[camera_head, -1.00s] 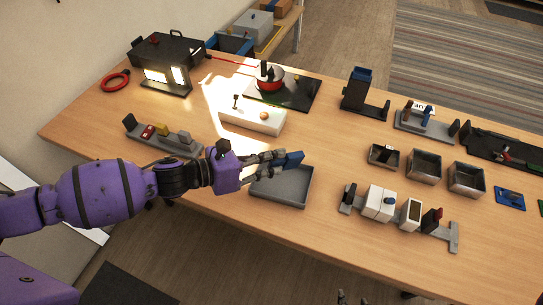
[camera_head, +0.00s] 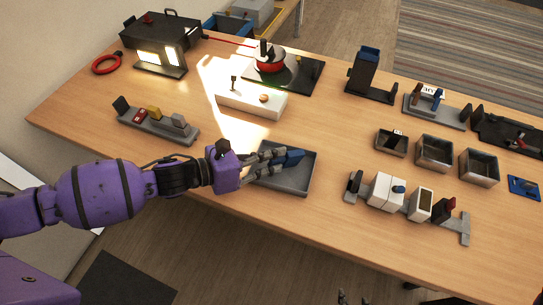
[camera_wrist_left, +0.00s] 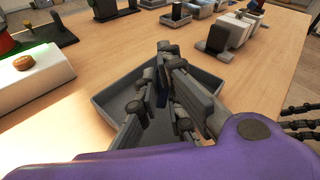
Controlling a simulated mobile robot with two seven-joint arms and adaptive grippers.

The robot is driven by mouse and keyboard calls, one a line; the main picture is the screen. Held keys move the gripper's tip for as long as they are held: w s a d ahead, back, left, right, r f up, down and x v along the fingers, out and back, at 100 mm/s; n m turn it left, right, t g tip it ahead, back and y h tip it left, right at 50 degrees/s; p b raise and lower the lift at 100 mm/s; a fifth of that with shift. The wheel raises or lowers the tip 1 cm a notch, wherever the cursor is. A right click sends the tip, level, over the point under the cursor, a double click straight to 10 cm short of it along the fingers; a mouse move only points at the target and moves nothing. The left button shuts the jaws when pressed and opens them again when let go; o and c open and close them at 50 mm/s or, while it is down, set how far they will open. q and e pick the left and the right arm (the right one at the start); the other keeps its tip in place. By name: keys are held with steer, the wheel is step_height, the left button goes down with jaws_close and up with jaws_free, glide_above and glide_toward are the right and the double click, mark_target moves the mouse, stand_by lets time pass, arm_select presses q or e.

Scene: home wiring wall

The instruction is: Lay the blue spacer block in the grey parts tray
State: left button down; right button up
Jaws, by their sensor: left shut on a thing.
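The blue spacer block (camera_head: 295,157) is in the fingers of my left gripper (camera_head: 277,159), over the grey parts tray (camera_head: 283,186). In the head view the block's far end sticks out past the fingertips. I cannot tell whether it touches the tray floor. In the left wrist view my left gripper (camera_wrist_left: 170,95) reaches over the tray (camera_wrist_left: 108,107), and the fingers hide most of the block. Dark fingertips of my right gripper (camera_head: 352,298) show at the bottom edge of the head view, apart from the tray; their opening is unclear.
A white block with a round knob (camera_head: 252,101) stands behind the tray. A grey rack with coloured pieces (camera_head: 157,121) is to the left. A rail with white modules (camera_head: 387,189) is to the right, and metal bins (camera_head: 434,152) lie beyond. Bare table surrounds the tray.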

arm_select(q)
steer(key=c, duration=1.8)
jaws_free()
steer(key=v, duration=1.2)
steer(key=shift+s+a, duration=0.1)
